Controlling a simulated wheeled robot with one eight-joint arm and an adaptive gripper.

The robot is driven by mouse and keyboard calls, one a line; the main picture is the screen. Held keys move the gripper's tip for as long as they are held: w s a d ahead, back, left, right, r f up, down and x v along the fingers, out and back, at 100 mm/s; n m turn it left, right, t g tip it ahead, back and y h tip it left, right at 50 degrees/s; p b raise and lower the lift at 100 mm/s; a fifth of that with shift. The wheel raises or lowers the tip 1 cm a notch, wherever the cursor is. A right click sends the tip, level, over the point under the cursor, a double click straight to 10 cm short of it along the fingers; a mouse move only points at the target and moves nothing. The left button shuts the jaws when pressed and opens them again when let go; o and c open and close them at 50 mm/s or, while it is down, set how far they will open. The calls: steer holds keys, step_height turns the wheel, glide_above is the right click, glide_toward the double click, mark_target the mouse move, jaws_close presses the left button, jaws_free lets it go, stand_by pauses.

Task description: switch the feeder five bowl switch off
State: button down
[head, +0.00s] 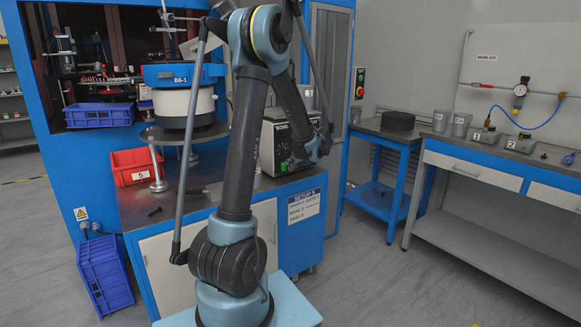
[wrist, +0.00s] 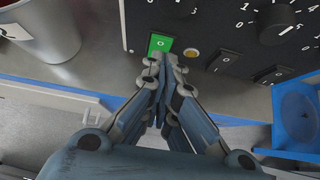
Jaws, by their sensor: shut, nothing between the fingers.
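The dark control box (head: 276,143) stands on the cabinet top in the head view, behind my arm. Its front panel (wrist: 232,30) fills the upper wrist view, with a green switch (wrist: 160,44), a small amber lamp (wrist: 191,54), two black rocker switches and round dials. The green switch shows a "0" mark and looks lit. My gripper (wrist: 167,61) is shut and empty, its tips just below the green switch; I cannot tell whether they touch it. In the head view, my arm's end hangs in front of the box's right side and hides part of it.
The blue bowl feeder (head: 184,75) stands left of my arm. A red bin (head: 136,166) sits on the cabinet top. A metal container (wrist: 40,27) is left of the panel in the wrist view. A side bench (head: 470,165) stands right, with open floor before it.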

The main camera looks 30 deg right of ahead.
steer(key=v, duration=1.1)
steer(key=shift+w+r, duration=0.15)
steer(key=shift+r, duration=0.35)
steer(key=shift+a, duration=0.1)
steer(key=s+a+f+n+g+y, duration=0.15)
steer(key=a+n, duration=0.65)
steer(key=a, duration=0.9)
steer(key=s+a+n+g+y, duration=0.1)
steer(key=a+n+g, duration=0.2)
steer(key=a+n, duration=0.95)
steer(key=s+a+f+n+g+h, duration=0.1)
steer(key=s+a+f+n, duration=0.3)
steer(key=s+a+n, duration=0.3)
steer(key=s+a+f+n+g+h, duration=0.2)
steer(key=s+a+f+n, duration=0.3)
steer(key=s+a+n, duration=0.3)
steer(key=s+a, duration=0.2)
steer(key=s, duration=0.1)
steer(key=shift+s+a+f, duration=0.15)
steer(key=shift+s+f, duration=0.1)
steer(key=shift+s, duration=0.1)
